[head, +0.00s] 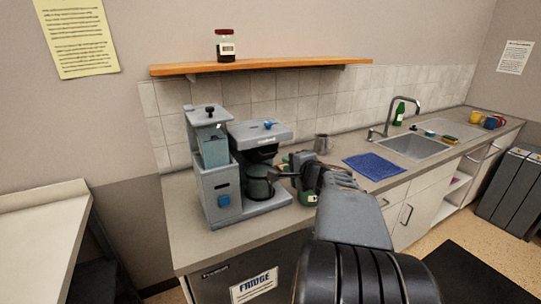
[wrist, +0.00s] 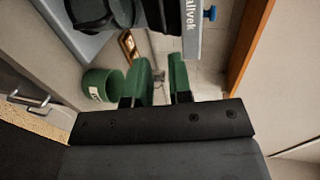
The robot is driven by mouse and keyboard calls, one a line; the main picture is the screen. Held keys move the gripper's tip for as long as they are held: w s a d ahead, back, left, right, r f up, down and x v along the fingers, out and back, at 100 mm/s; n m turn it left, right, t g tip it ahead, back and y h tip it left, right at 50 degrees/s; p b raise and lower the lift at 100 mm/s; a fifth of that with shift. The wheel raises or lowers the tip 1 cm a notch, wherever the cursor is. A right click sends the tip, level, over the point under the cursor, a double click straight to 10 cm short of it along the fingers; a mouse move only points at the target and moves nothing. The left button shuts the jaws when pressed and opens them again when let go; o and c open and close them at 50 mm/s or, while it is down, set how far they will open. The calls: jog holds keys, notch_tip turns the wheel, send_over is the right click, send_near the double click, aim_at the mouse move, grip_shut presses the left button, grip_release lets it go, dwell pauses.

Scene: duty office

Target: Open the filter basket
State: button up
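The grey coffee machine (head: 222,180) stands on the left part of the counter, with its brew head (head: 262,132) over a dark carafe (head: 258,184). The black filter basket (head: 263,153) sits under the brew head; part of it shows at the top of the wrist view (wrist: 160,14), beside the carafe (wrist: 98,10). My gripper (head: 284,168) is at the machine's right front, near basket height. In the wrist view its two green fingers (wrist: 163,78) stand apart with a narrow, empty gap. The basket lies beyond the fingertips, seemingly untouched. My arm hides some counter.
A green container (wrist: 102,85) stands on the counter near the gripper, partly hidden in the head view. A metal jug (head: 321,143), blue cloth (head: 374,166) and sink (head: 414,147) are to the right. A wooden shelf (head: 300,65) runs above the machine.

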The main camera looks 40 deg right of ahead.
aim_at(271, 154)
jog(key=x, duration=0.4)
jog(key=p+x, duration=0.1)
jog(key=x, duration=0.4)
jog(key=p+x, duration=0.1)
jog(key=x, duration=0.3)
jog(key=shift+w+d, duration=0.2)
jog(key=shift+d, duration=0.15)
jog(key=shift+c, duration=0.4)
grip_shut()
jog(key=shift+s, duration=0.1)
